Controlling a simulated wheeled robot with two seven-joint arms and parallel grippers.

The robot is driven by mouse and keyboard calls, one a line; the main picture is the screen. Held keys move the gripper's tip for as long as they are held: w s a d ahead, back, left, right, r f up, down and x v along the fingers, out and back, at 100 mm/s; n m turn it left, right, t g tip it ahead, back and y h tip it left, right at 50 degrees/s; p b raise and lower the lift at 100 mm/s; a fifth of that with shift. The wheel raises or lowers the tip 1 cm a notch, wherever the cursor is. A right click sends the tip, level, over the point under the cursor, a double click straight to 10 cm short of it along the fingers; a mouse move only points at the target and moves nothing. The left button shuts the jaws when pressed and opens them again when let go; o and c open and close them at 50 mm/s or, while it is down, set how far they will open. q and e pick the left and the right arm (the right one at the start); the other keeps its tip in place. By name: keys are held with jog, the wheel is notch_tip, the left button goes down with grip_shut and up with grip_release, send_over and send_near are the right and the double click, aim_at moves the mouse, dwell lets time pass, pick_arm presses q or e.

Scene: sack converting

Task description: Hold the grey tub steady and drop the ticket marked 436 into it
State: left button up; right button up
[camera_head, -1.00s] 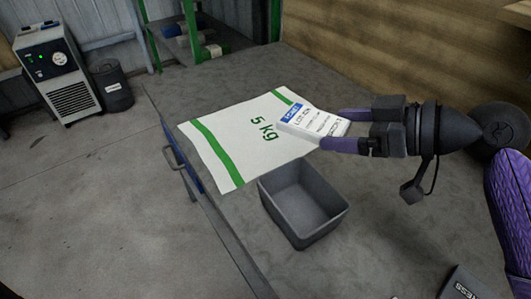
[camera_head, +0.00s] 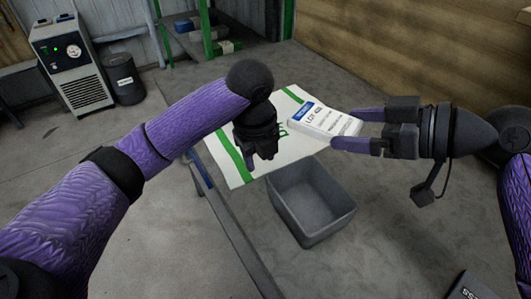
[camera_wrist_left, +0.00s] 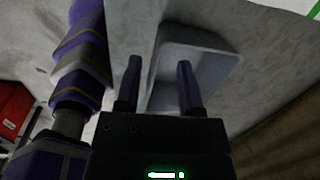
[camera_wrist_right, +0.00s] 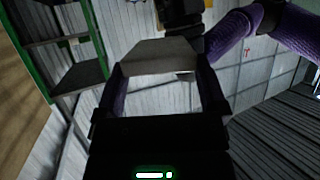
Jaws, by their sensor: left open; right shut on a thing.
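The grey tub (camera_head: 335,222) stands empty on the bench, in front of the white sheet. It also shows in the left wrist view (camera_wrist_left: 205,75). My left gripper (camera_head: 262,163) is open and points down at the tub's far left corner. In the left wrist view its fingers (camera_wrist_left: 160,82) appear on either side of the tub wall; I cannot tell whether they touch it. My right gripper (camera_head: 347,129) is shut on a white ticket with a blue header (camera_head: 318,121), above and behind the tub. The ticket's number is too small to read surely.
A white sack with green stripes (camera_head: 290,150) lies flat behind the tub, partly hidden by my left arm. A dark labelled object (camera_head: 465,285) lies at the front right. The bench right of the tub is clear. A green rack (camera_head: 208,30) stands behind.

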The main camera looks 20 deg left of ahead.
aim_at(271, 201)
pick_arm(q)
jog(key=shift+m, duration=0.5)
jog(key=f, duration=0.3)
jog(key=d+f, duration=0.1)
jog(key=f, duration=0.2)
jog(key=d+f, duration=0.1)
jog(key=f, duration=0.3)
jog(key=shift+d+f, duration=0.1)
jog(key=shift+d, duration=0.05)
grip_shut()
dwell(1.5)
